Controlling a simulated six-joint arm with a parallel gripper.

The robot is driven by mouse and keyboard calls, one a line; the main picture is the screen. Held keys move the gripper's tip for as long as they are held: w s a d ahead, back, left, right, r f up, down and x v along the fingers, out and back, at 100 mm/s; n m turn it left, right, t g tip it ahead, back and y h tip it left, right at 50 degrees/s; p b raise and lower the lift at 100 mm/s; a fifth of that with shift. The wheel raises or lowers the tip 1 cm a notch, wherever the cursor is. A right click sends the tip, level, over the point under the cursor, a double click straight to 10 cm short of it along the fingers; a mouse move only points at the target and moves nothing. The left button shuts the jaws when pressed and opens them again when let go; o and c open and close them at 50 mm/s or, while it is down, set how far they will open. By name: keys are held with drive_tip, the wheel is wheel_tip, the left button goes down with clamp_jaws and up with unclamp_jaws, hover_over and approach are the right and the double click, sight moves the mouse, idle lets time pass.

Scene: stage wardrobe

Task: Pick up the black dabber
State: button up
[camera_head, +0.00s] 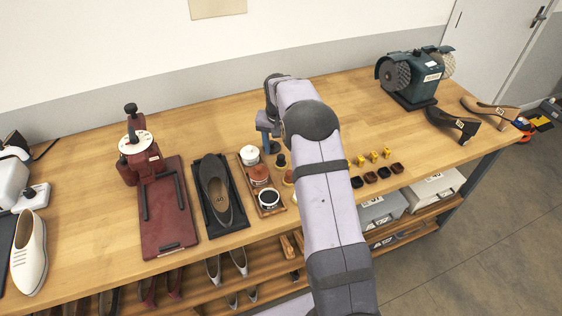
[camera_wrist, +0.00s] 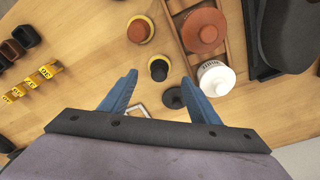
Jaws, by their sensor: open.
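The black dabber (camera_wrist: 159,68), a dark round top over a yellow base, stands on the wooden table in the wrist view. It lies ahead of my gripper (camera_wrist: 160,76), between the lines of its two blue fingers. The fingers are spread with nothing between them touching. A similar brown-topped dabber (camera_wrist: 140,30) stands just beyond it. A flat dark round piece (camera_wrist: 174,98) sits nearer, by the right finger. In the head view my gripper (camera_head: 268,128) hangs above the table's back part; my arm hides much of the dabber area.
A wooden tray (camera_wrist: 224,50) holds a white-lidded jar (camera_wrist: 215,77) and a brown-lidded jar (camera_wrist: 203,30), close to the right finger. Yellow number markers (camera_wrist: 30,82) and dark cups (camera_wrist: 25,36) stand left.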

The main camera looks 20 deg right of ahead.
sight(281, 156)
drive_tip(key=shift+w+d+f+p, duration=0.1)
drive_tip(key=shift+f+p, duration=0.45)
drive_tip(key=shift+f, duration=0.6)
drive_tip(key=shift+w+d+f+p, duration=0.1)
drive_tip(key=shift+f+p, duration=0.45)
drive_tip(key=shift+f, duration=0.6)
drive_tip(key=c, duration=1.1)
